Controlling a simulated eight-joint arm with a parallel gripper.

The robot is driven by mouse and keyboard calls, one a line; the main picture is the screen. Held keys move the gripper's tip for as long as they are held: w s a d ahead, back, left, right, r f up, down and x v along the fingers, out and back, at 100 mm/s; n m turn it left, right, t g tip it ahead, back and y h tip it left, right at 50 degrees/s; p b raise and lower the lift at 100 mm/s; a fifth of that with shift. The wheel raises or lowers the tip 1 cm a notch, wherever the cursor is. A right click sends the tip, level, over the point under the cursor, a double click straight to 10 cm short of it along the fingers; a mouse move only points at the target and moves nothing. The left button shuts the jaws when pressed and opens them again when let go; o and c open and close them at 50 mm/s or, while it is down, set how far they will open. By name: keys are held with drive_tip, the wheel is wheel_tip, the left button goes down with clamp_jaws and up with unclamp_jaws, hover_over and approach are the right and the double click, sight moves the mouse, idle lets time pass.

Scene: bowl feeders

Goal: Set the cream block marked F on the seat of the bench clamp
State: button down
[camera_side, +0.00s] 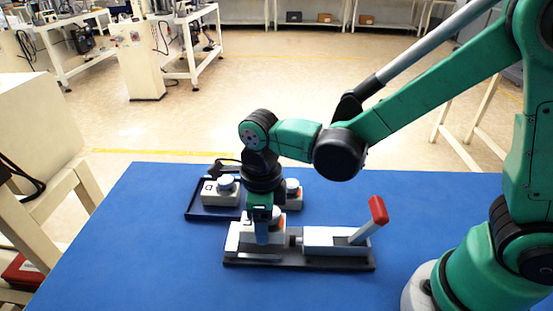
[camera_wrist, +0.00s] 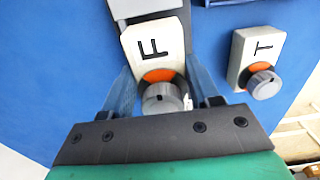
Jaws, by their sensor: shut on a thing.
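The cream block marked F (camera_wrist: 151,40) has an orange ring and a grey knob. It sits between the blue fingers of my gripper (camera_wrist: 158,92) in the wrist view, and my gripper is shut on it. In the side view my gripper (camera_side: 262,232) points down at the left end of the bench clamp (camera_side: 325,238), and the block (camera_side: 276,218) shows partly behind the fingers. The clamp has a pale body, a dark base and a raised red handle. The fingers hide much of the seat, so I cannot tell whether the block touches it.
A cream block marked T (camera_wrist: 262,48) with a grey knob lies on the blue mat (camera_side: 140,230). A dark tray (camera_side: 192,208) behind the clamp holds another knobbed block (camera_side: 218,193). The mat left of the clamp is clear.

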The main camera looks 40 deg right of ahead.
drive_tip(key=shift+f, duration=1.15)
drive_tip(key=shift+f, duration=0.15)
drive_tip(key=shift+c, duration=1.1)
unclamp_jaws()
